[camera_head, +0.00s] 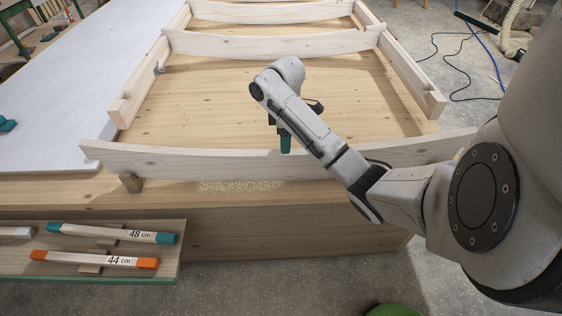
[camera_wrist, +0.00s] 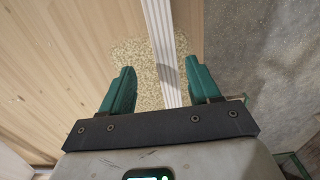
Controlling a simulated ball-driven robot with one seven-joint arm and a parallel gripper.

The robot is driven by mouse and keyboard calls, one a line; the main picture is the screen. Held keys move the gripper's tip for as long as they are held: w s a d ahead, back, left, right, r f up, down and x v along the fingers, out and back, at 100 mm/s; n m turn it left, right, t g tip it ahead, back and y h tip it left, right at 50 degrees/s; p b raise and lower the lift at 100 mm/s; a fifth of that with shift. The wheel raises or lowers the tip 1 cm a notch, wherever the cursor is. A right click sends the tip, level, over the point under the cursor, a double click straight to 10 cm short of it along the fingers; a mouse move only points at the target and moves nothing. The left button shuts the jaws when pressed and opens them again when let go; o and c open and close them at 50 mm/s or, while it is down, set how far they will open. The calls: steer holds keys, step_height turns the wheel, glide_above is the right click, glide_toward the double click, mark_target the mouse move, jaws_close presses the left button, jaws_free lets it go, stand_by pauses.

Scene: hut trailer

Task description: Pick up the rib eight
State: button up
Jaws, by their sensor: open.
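A long pale wooden rib (camera_head: 190,162) with a curved edge lies across the front of the frame on the workbench. I take it to be rib eight, though no number shows on it. In the wrist view the rib (camera_wrist: 164,50) is a narrow strip running between my two green fingers, closer to the right one. My gripper (camera_head: 285,144) is over the rib's middle, pointing down, and it also shows in the wrist view (camera_wrist: 160,68). It is open, with a gap on both sides of the rib. I cannot tell how far down the fingers reach.
Side rails (camera_head: 150,75) and further ribs (camera_head: 270,45) lie behind. Sawdust (camera_head: 240,187) is on the bench (camera_head: 60,187) beneath the front rib. A low shelf (camera_head: 160,233) at the front left holds sticks marked 48 cm (camera_head: 112,233) and 44 cm (camera_head: 95,260). Cables lie on the floor at right.

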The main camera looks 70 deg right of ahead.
mark_target(283, 161)
step_height(283, 161, down, 5)
steer(key=shift+a, duration=0.1)
steer(key=shift+a+f, duration=0.2)
steer(key=shift+f, duration=1.1)
steer(key=shift+a+f, duration=0.15)
steer(key=shift+f, duration=1.15)
steer(key=shift+c, duration=0.4)
jaws_close()
steer(key=shift+d+r, duration=0.1)
steer(key=shift+r, duration=0.05)
